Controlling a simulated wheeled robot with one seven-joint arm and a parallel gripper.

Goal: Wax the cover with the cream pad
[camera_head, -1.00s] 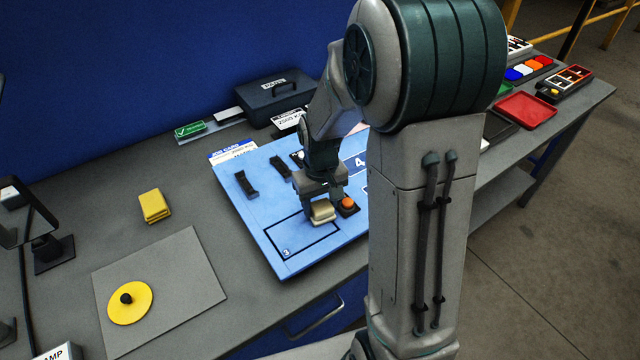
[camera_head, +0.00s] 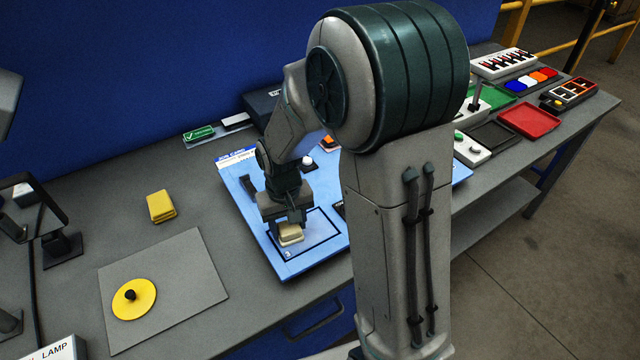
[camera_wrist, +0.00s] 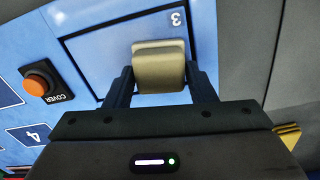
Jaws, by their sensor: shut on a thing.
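My gripper (camera_head: 290,226) is shut on the cream pad (camera_head: 290,236), a small rounded block. The wrist view shows the cream pad (camera_wrist: 160,72) between the two fingers. The pad is over the outlined rectangle marked 3 on the blue board (camera_head: 262,236), near that number. I cannot tell whether it touches the surface. In the wrist view an orange knob (camera_wrist: 37,86) beside the rectangle has a label (camera_wrist: 58,80) reading COVER. My arm hides part of the board in the head view.
A yellow block (camera_head: 161,206) and a grey mat (camera_head: 195,270) with a yellow disc (camera_head: 140,305) lie left of the board. A dark box (camera_head: 258,104) stands behind. A red tray (camera_head: 530,119) and several fixtures are at right.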

